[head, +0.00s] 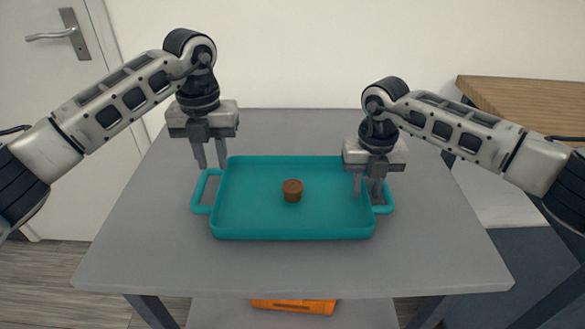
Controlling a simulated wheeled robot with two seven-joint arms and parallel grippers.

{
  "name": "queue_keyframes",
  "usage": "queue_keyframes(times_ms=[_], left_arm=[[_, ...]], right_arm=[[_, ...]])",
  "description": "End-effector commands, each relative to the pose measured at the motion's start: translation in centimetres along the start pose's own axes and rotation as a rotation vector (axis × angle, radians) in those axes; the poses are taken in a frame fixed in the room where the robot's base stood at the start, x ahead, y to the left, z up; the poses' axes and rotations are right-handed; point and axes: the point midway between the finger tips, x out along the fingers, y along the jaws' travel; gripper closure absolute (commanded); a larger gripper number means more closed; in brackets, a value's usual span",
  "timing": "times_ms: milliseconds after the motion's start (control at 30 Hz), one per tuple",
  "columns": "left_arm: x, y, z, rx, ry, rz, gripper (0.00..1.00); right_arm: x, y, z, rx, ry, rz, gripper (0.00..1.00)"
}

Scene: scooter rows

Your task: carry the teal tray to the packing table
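The teal tray (293,231) lies flat on a grey table (290,267), with a handle at its left and right ends. A small brown round object (292,190) stands in it near the middle. My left gripper (211,163) is open and empty, above and just behind the left handle (201,192). My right gripper (367,193) is lower, with its fingers apart at the tray's right end, beside the right handle (387,200). I cannot tell whether its fingers touch the tray. No table is marked as the packing table.
A wooden-topped surface (525,99) stands at the back right, partly behind my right arm. An orange object (293,306) lies on a shelf under the grey table. A white door (45,120) is at the left. The grey tabletop around the tray is clear.

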Motion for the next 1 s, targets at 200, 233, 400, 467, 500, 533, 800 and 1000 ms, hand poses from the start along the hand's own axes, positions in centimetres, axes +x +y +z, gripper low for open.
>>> queue_keyframes(times_ms=[200, 233, 400, 467, 500, 533, 800, 1000], left_arm=[[-3.8, 0.0, 0.0, -0.001, -0.002, 0.0, 0.75], [-4.1, 0.0, 0.0, -0.001, -0.001, 0.0, 0.75], [-5.0, 0.0, 0.0, 0.0, 0.001, 0.0, 0.75], [-5.1, 0.0, 0.0, 0.0, 0.001, 0.0, 0.75], [-5.1, 0.0, 0.0, 0.0, 0.001, 0.0, 0.75], [-5.1, 0.0, 0.0, 0.0, 0.001, 0.0, 0.75], [-5.0, 0.0, 0.0, 0.0, 0.001, 0.0, 0.75], [-5.0, 0.0, 0.0, 0.0, 0.001, 0.0, 0.75]], right_arm=[[0.0, 0.0, 0.0, 0.0, 0.0, 0.0, 0.75], [0.0, 0.0, 0.0, 0.0, 0.0, 0.0, 0.75], [-0.4, 0.0, 0.0, 0.0, -0.001, 0.0, 0.75], [-1.0, 0.0, 0.1, -0.001, -0.002, 0.0, 0.75], [-1.6, 0.0, 0.1, -0.001, -0.003, 0.001, 0.75], [-2.1, 0.1, 0.1, -0.001, -0.004, 0.002, 0.75], [-7.8, 0.0, 0.1, 0.0, -0.005, 0.001, 0.75], [-10.9, 0.0, 0.1, 0.001, -0.003, 0.001, 0.75]])
